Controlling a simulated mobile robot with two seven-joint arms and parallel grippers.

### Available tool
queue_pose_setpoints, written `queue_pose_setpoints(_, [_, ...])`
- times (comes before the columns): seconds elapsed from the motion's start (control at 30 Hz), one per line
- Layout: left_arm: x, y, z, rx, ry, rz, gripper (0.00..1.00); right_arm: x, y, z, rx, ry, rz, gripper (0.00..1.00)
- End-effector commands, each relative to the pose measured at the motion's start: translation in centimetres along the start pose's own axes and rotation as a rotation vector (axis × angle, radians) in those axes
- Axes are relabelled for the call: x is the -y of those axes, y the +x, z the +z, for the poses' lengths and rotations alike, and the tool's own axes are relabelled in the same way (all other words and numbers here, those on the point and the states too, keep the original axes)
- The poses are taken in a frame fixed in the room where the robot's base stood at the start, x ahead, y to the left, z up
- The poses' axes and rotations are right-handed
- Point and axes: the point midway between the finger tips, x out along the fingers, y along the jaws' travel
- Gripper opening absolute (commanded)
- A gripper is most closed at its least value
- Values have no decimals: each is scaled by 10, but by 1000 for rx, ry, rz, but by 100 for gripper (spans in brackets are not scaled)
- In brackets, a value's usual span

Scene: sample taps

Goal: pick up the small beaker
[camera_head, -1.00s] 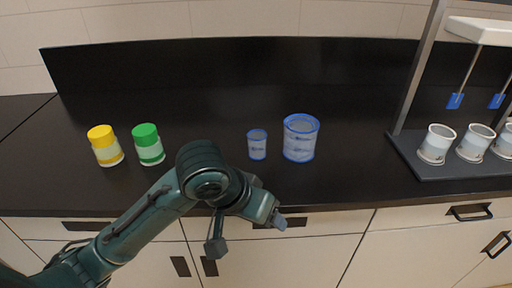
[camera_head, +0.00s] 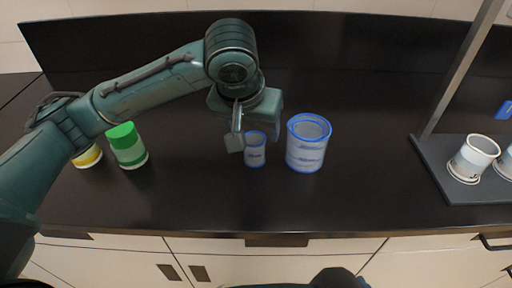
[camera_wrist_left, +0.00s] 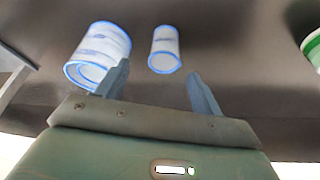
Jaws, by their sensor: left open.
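The small beaker (camera_head: 255,150) has blue rims and stands upright on the dark counter, just left of the large beaker (camera_head: 307,145). My left gripper (camera_head: 255,132) is open, with one finger just left of the small beaker's top in the head view. In the left wrist view the small beaker (camera_wrist_left: 164,50) lies ahead, between the lines of the two open fingers (camera_wrist_left: 158,88), and nothing is held. The large beaker (camera_wrist_left: 100,54) is beyond the left finger there. Part of my right arm seems to show at the bottom edge of the head view; its gripper is not visible.
A green-capped jar (camera_head: 127,146) stands left of the beakers. A yellow-capped jar (camera_head: 88,156) is partly hidden behind my left arm. At the right, a dark-based rack (camera_head: 446,170) holds white cups (camera_head: 473,157). The counter's front strip is clear.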

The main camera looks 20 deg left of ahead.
Motion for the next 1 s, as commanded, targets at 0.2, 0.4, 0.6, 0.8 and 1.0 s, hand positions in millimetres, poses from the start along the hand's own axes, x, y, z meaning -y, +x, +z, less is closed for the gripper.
queue_pose_setpoints(0.2, [0,35,0,1,1,0,67,2,1,4,1,7,-6,36])
queue_pose_setpoints(0.4, [3,48,-1,0,0,-1,67,2,2,1,-6,8,-7,36])
queue_pose_setpoints(0.6, [8,78,-3,0,1,-1,67,1,2,1,-7,6,-7,36])
queue_pose_setpoints(0.8, [8,92,-3,-2,3,1,67,0,3,1,-9,7,-7,36])
queue_pose_setpoints(1.0, [8,92,-3,-2,3,1,66,0,2,0,-10,7,-6,36])
